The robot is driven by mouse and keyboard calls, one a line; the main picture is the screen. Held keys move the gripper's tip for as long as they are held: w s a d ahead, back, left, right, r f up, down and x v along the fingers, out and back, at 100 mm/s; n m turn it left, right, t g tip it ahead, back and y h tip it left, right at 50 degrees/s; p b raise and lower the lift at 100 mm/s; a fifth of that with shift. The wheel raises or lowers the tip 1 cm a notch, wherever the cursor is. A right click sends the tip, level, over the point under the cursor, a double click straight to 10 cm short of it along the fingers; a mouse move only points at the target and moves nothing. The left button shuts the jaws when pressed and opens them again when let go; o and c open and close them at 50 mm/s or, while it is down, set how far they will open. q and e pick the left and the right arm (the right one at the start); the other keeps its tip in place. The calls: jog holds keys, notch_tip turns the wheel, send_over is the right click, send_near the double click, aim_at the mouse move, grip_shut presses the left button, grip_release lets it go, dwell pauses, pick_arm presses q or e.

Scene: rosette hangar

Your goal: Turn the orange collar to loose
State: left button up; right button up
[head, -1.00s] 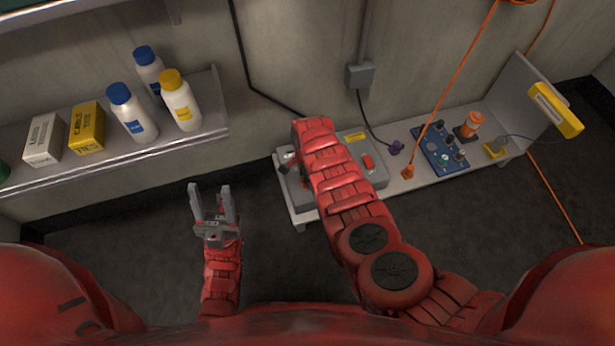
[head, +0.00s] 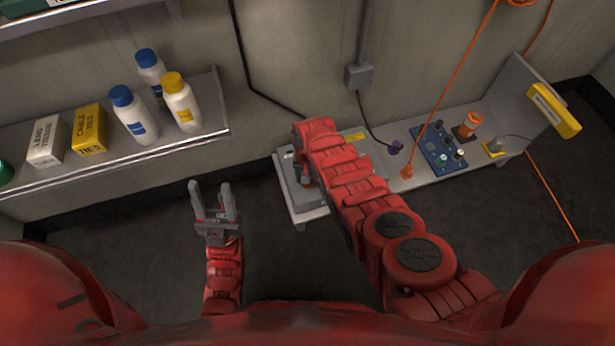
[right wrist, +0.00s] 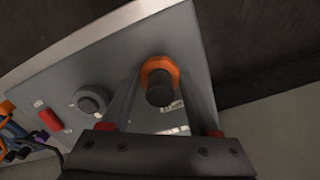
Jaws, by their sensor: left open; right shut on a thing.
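The orange collar (right wrist: 159,62) shows in the right wrist view as a ring around a dark round stem on a grey box (right wrist: 62,92). My right gripper (right wrist: 160,75) has one finger on each side of the collar and is shut on it. In the head view, my right forearm covers the collar and much of the grey box (head: 292,178). Any mark for loose is not readable. My left gripper (head: 212,190) is open and empty, left of the bench and below the wall shelf.
A dark knob (right wrist: 92,101) and a red switch (right wrist: 50,119) sit on the box. The bench (head: 400,185) also bears a blue panel (head: 440,150) and an orange-topped part (head: 470,121). Bottles and boxes stand on the left shelf (head: 150,160). An orange cord (head: 460,65) hangs on the right.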

jog(key=n, duration=0.3)
jog(key=shift+d+n, duration=0.1)
jog(key=shift+n, duration=2.1)
jog(key=o, duration=1.4)
jog(key=shift+c, duration=0.2)
